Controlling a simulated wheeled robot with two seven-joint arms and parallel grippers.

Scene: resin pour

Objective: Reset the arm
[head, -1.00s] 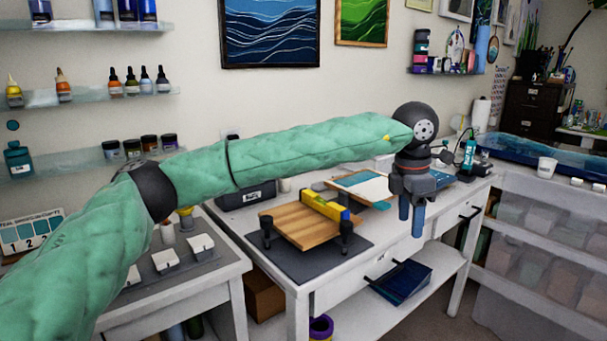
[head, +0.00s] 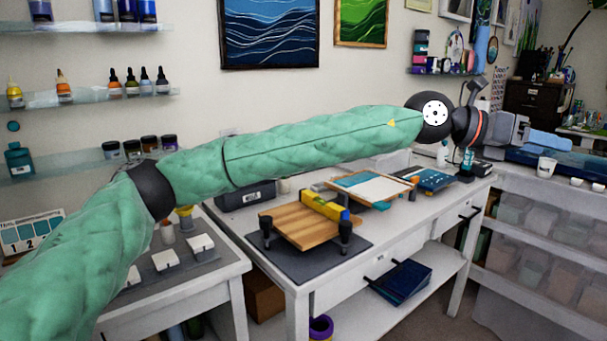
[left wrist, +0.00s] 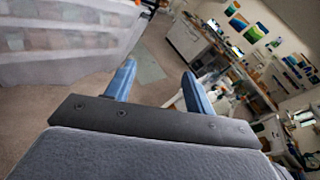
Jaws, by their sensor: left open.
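My left arm reaches across the head view in a green padded sleeve. Its gripper (head: 545,141) points to the right, held out beyond the right end of the white workbench, in front of the blue resin piece at the far right. In the left wrist view the left gripper (left wrist: 158,92) shows two blue fingers spread apart with nothing between them. Beyond the fingers there is only floor and furniture. My right gripper is in neither view.
The white workbench (head: 290,280) holds a wooden board (head: 305,226) with a yellow level (head: 325,205) on it, and a framed panel (head: 368,185). A white cup (head: 546,166) stands at the right. Clear plastic drawers (head: 545,235) are below it. Shelves with bottles line the left wall.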

